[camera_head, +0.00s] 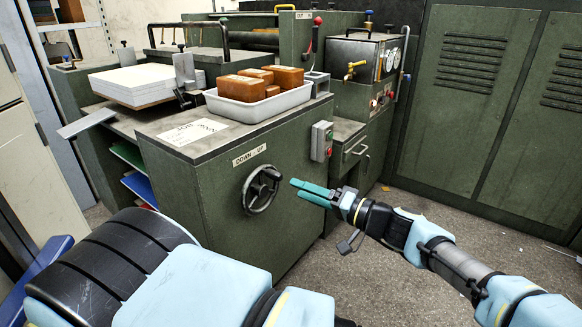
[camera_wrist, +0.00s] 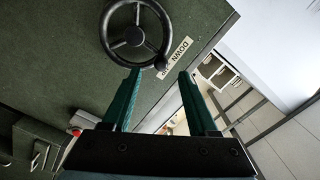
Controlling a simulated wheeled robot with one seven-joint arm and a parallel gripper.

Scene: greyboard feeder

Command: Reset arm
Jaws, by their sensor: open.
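My gripper (camera_head: 312,191) has two teal fingers. It is open and empty in the head view, extended toward the left in front of the green machine (camera_head: 222,195). The black handwheel (camera_head: 262,189) on the machine's front panel lies just left of the fingertips, apart from them in the picture. In the wrist view the open fingers of my gripper (camera_wrist: 160,82) point up, with nothing between them but the panel edge and floor behind. The handwheel (camera_wrist: 134,34) shows there at the top, beyond the left finger. My arm (camera_head: 440,258) reaches in from the lower right.
A white tray (camera_head: 258,108) with brown blocks (camera_head: 250,88) stands on the machine top, beside a stack of white board (camera_head: 145,83). A switch box (camera_head: 321,141) with buttons sits on the machine's corner. Green cabinets (camera_head: 490,110) stand behind. Floor (camera_head: 400,200) at the right is mostly clear.

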